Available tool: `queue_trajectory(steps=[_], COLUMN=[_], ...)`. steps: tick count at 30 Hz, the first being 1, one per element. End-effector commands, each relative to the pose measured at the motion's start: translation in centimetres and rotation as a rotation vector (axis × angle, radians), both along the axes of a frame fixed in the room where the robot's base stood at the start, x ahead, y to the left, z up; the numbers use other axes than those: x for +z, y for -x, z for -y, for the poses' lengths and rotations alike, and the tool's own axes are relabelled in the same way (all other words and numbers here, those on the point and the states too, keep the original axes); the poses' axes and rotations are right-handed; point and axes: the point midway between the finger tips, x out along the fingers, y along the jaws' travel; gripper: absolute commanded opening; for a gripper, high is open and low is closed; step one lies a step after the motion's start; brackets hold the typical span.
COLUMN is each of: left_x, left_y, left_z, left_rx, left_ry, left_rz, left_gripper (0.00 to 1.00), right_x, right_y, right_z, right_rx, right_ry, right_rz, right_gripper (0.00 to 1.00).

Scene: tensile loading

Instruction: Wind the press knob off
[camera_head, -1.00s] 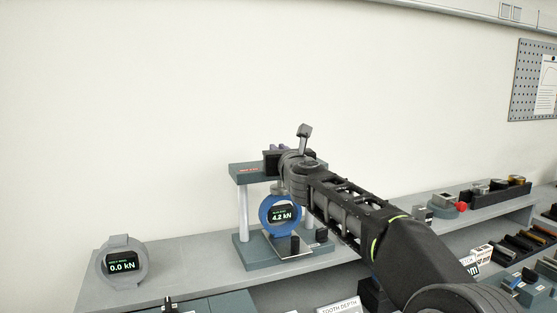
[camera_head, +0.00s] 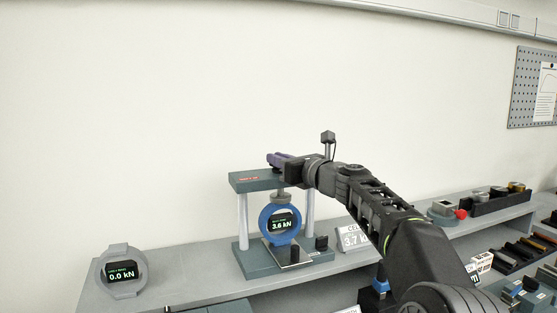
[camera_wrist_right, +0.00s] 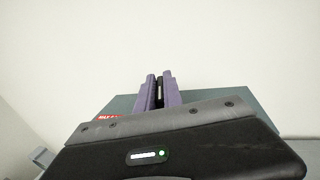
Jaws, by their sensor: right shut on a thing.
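The press (camera_head: 256,181) stands on the grey shelf, with a dark top plate, two light posts and a dark base. A blue ring gauge (camera_head: 267,224) sits inside its frame and reads 3.6 kN. My right gripper (camera_head: 278,160) is over the top plate, its purple fingers nearly together. In the right wrist view the fingers (camera_wrist_right: 161,91) are closed to a narrow gap above the plate. The press knob is hidden by the gripper, which is shut on it. My left gripper is not in view.
A grey ring gauge (camera_head: 121,271) reading 0.0 kN stands on the shelf at left. A card (camera_head: 352,238) showing 3.7 stands right of the press. A dark tray of parts (camera_head: 494,197) lies farther right.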

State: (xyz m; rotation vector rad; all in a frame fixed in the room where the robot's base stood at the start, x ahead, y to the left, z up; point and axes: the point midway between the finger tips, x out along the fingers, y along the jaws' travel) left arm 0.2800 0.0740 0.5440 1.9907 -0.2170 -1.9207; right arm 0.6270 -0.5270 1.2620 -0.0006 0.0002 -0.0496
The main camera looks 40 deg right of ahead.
Motion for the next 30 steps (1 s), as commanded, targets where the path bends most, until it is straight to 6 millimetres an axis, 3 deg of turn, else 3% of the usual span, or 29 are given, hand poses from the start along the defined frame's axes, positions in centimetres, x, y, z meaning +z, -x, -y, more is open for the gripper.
queue_trajectory(steps=[2, 3, 11, 22, 30], left_x=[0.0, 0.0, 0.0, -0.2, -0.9], left_y=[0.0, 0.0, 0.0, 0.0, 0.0], left_z=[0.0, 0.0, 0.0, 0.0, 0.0], left_rx=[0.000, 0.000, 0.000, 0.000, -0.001], left_ry=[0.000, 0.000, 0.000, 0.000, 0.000], left_rz=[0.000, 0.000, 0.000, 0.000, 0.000], left_gripper=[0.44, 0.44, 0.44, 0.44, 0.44], right_x=[0.2, 0.2, 0.1, 0.0, 0.0], right_y=[0.0, 0.0, 0.0, 0.7, 4.6], right_z=[0.0, 0.0, 0.0, 0.0, -0.2], right_rx=[-0.002, -0.002, -0.001, -0.002, -0.002], right_ry=[0.000, 0.000, 0.000, -0.001, 0.000], right_rz=[0.003, 0.003, 0.001, 0.002, 0.003], right_gripper=[0.00, 0.12, 0.33, 0.33, 0.33])
